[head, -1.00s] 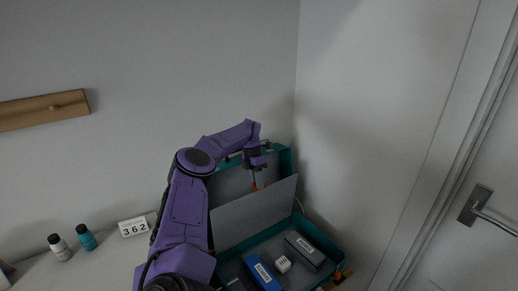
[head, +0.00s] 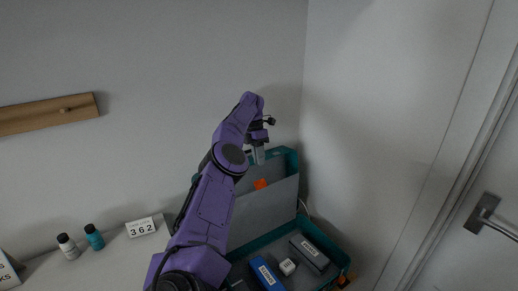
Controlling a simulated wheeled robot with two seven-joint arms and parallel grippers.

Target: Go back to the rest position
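My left arm comes up from the bottom of the head view, and its gripper (head: 258,154) hangs above the upright rear part of an open teal case. The gripper is small and dark here, and I cannot tell how far its fingers are apart. An orange item (head: 260,184) shows in the grey lid pocket (head: 266,209), just below the gripper and apart from it. The teal case (head: 335,262) stands open on the surface. My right gripper is not in view.
The case holds a blue box (head: 266,274), a dark box (head: 309,253) and a small white block (head: 288,267). A white bottle (head: 68,246), a teal bottle (head: 94,237) and a calendar block (head: 140,227) stand left. A door handle (head: 484,213) is at right.

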